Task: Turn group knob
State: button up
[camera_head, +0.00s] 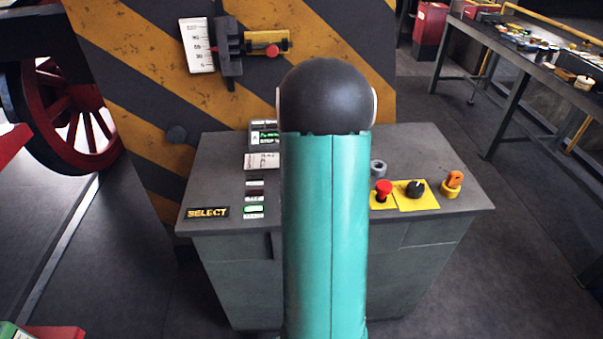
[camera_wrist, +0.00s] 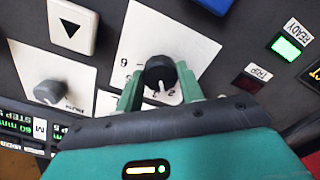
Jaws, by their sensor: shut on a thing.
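In the wrist view, a round black knob (camera_wrist: 160,70) with a white pointer line sits on a white plate (camera_wrist: 135,45) marked with numbers, including 6 and 2. The pointer faces the lower edge of the picture, near the 2. My gripper (camera_wrist: 159,84) is shut on this knob, with one green finger on each side. The gripper body covers the lower part of the plate. In the head view, my arm hides the gripper and this knob; the grey control desk (camera_head: 225,165) shows around it.
A second, grey knob (camera_wrist: 48,92) is close on the left in the wrist view, below a white arrow button (camera_wrist: 72,27). A lit green READY lamp (camera_wrist: 286,46) is on the right. A red push button (camera_head: 383,188) and an orange key (camera_head: 454,179) stand up from the desk.

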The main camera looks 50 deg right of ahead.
jog(key=shift+n, duration=1.1)
jog(key=o, duration=1)
jog(key=shift+r, duration=0.1)
notch_tip(320, 180, up, 14)
jog(key=shift+f, duration=0.15)
